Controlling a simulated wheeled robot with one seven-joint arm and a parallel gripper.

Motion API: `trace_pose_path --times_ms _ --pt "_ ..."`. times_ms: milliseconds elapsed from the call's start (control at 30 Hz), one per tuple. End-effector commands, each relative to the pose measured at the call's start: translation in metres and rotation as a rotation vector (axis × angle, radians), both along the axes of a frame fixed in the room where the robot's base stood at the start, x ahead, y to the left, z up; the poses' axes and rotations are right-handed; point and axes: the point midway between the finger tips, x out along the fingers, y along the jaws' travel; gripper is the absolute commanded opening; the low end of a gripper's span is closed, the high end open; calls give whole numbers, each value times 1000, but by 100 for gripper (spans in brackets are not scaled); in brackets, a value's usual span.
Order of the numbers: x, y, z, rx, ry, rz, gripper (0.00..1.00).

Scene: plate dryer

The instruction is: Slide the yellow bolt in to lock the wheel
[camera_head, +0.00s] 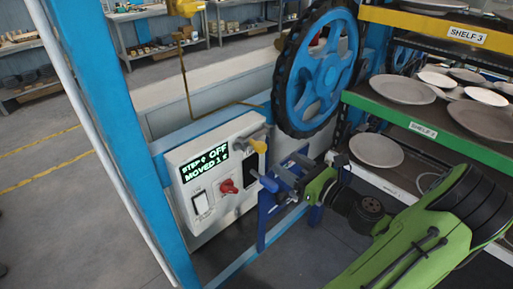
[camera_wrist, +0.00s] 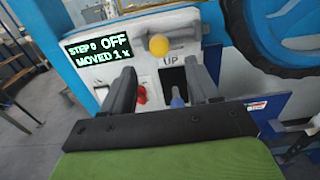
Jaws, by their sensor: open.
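A yellow ball-ended knob (camera_head: 259,147), which appears to be the bolt's handle, sits at the upper right of the white control box. In the wrist view the yellow knob (camera_wrist: 159,45) is just above the "UP" label. The large blue spoked wheel (camera_head: 317,78) with a dark toothed rim stands behind and right of the box; its edge shows in the wrist view (camera_wrist: 285,25). My gripper (camera_head: 268,174) is open and empty in front of the box. In the wrist view my fingertips (camera_wrist: 160,70) straddle the area below the knob, apart from it.
The control box has a display (camera_head: 206,160) reading "STEP 0 OFF, MOVED 1x", a red knob (camera_head: 228,187) and a white switch (camera_head: 202,203). A blue-tipped lever (camera_wrist: 177,97) stands in a dark slot. Shelves with plates (camera_head: 403,89) are close on the right.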

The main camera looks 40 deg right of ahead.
Motion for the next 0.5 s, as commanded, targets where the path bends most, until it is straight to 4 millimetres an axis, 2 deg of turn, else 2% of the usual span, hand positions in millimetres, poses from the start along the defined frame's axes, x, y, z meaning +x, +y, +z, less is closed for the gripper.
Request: trace_pose_path --times_ms 100,300,500 --pt "32 3 -2 -4 -1 8 60" --pt "80 4 -1 -6 0 7 60" --pt "105 4 -1 -4 1 3 60"
